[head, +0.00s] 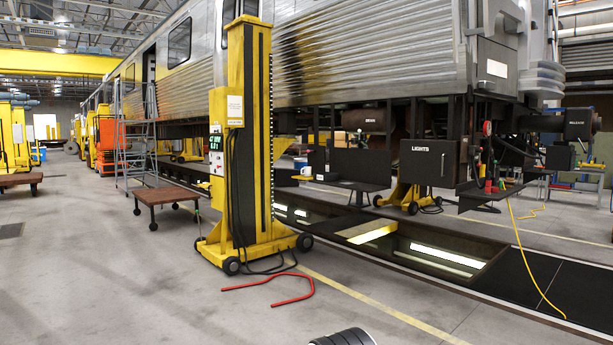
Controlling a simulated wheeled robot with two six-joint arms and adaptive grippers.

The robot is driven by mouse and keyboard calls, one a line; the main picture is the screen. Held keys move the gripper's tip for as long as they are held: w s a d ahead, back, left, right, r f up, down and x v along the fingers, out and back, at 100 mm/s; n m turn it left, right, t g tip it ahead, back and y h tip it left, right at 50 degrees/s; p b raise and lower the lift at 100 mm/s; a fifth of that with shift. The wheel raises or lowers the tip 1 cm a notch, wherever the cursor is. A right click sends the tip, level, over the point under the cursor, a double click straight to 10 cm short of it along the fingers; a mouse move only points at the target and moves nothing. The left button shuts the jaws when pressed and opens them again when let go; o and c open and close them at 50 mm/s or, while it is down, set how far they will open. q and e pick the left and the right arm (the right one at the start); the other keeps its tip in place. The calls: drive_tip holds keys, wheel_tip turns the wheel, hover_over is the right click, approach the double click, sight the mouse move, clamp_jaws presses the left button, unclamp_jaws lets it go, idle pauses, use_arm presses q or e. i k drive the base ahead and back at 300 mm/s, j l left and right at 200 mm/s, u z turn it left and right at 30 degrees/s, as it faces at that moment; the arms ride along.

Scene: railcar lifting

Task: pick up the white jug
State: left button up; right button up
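I cannot make out a white jug anywhere in the head view. If it is among the small, distant items under the railcar or along the hall, it is too small to tell. Neither of my grippers can be made out in this view. A dark ribbed shape cut off by the bottom edge of the picture cannot be identified.
A yellow lifting jack (250,130) stands beside the raised railcar (370,55). A low brown cart (160,194) and a stepladder stand left of it. A red bent bar or hose (306,287) lies in front. An open pit runs right. Left foreground floor is clear.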

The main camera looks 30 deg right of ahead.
sight(306, 170)
drive_tip(key=i+l+z, duration=0.35)
drive_tip(key=i+l, duration=0.15)
drive_tip(key=i, duration=1.1)
drive_tip(key=i+l+z, duration=0.1)
drive_tip(key=i+z, duration=0.25)
drive_tip(key=i, duration=4.2)
drive_tip(key=l+z, duration=0.05)
